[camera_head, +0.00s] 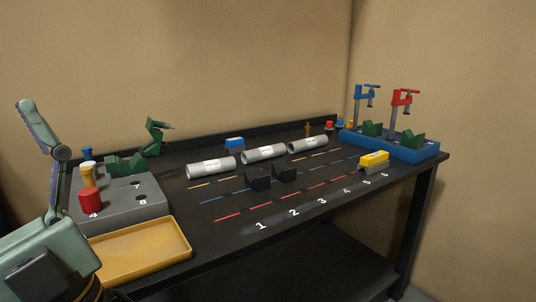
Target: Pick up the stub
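No piece is legibly marked as the stub, so I cannot tell which one it is. Three light grey tubes with small unreadable labels lie on the black table: a left tube (211,168), a middle tube (264,154) and a right tube (308,145). Short upright pieces stand at the grey block (145,204) on the left: a red one (90,200), a tan one (88,175) and a blue one (86,153). Parts of my arm show at the lower left, well apart from the tubes. My gripper's fingertips cannot be made out.
An empty yellow tray (140,250) lies at the front left. Two black blocks (258,178) stand before the tubes. A yellow-topped block (374,161) is at right. A blue base (418,152) holds blue and red clamps. The numbered front strip of the table (300,225) is clear.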

